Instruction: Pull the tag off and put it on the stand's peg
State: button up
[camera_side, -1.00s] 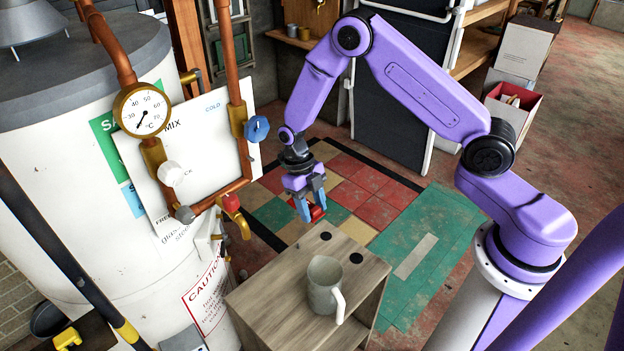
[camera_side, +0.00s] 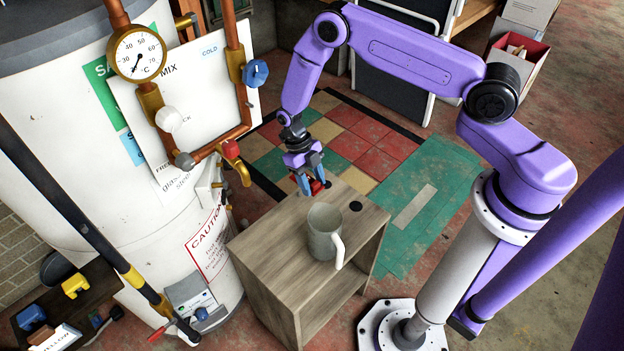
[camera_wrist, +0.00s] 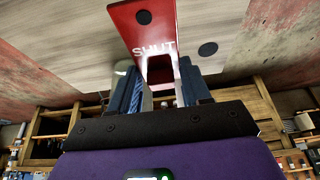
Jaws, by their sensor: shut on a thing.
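My gripper (camera_side: 311,186) is low over the far edge of a wooden cabinet top, fingers pointing down. It is shut on a red tag (camera_wrist: 150,42) lettered "SHUT", which is small and partly hidden by the fingers in the side view (camera_side: 318,187). In the wrist view the tag extends out past the fingertips over the wood, with a dark round spot near its outer end; I cannot tell whether that is a hole. No stand or peg can be made out clearly.
The wooden cabinet (camera_side: 268,232) carries a grey mug (camera_side: 324,232) and a flat black disc (camera_side: 355,206), also in the wrist view (camera_wrist: 208,48). A white tank (camera_side: 70,180) with copper pipes and red-handled valve (camera_side: 231,150) stands left. Tiled floor lies behind.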

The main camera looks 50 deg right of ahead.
send_over(314, 200)
jog(key=s+a, duration=0.1)
jog(key=a, duration=0.1)
jog(key=shift+s+f, duration=0.15)
jog(key=shift+f, duration=2.6)
jog(key=shift+f, duration=0.8)
jog(key=shift+f, duration=0.7)
jog(key=o, duration=1.4)
jog(key=shift+f, duration=0.1)
jog(key=shift+c, duration=0.2)
jog(key=shift+d, duration=0.1)
jog(key=shift+d, duration=0.1)
